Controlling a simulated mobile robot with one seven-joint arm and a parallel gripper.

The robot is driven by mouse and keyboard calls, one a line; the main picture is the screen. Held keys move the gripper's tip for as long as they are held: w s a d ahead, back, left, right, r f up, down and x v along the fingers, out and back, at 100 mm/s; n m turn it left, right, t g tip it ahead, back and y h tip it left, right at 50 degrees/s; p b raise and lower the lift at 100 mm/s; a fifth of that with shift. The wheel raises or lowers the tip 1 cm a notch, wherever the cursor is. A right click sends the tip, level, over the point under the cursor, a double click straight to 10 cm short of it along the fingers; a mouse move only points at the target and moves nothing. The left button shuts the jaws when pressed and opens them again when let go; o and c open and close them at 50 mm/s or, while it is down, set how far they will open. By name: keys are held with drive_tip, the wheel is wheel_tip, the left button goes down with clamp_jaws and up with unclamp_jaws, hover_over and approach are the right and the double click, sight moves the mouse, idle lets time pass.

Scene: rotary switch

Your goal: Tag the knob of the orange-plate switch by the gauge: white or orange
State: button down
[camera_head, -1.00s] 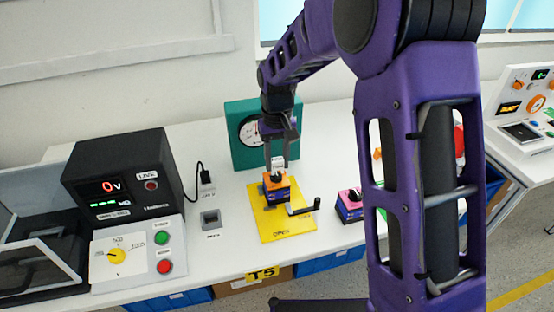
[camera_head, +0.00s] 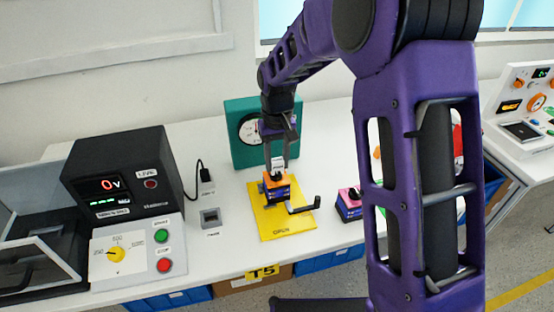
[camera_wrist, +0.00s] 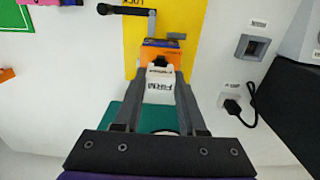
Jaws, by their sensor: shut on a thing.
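The orange-plate switch (camera_head: 277,188) is a small dark blue box with an orange top and a black knob, on a yellow mat (camera_head: 288,227) in front of the teal gauge panel (camera_head: 236,150). In the wrist view the orange plate (camera_wrist: 150,52) lies just beyond my fingertips, with the dark knob partly hidden. My gripper (camera_head: 277,164) points down above and behind the switch. It is shut on a white tag (camera_wrist: 158,86) with black lettering that looks like "FIRM". The tag is close to the knob; I cannot tell whether they touch.
A black crank handle (camera_head: 304,207) sticks out right of the switch. A pink-topped switch (camera_head: 348,203) stands further right. A grey socket (camera_head: 210,217) and a black plug with cable (camera_head: 205,175) are left of the mat. A black meter box (camera_head: 125,178) stands at the left.

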drive_tip(key=shift+f+b, duration=0.45)
drive_tip(key=shift+f, duration=0.35)
drive_tip(key=shift+c, duration=2)
unclamp_jaws()
wheel_tip(320, 180, up, 18)
drive_tip(key=p, duration=0.2)
drive_tip(key=shift+f, duration=0.25)
wheel_tip(320, 180, up, 9)
drive_tip(key=p, duration=0.3)
hover_over(277, 160)
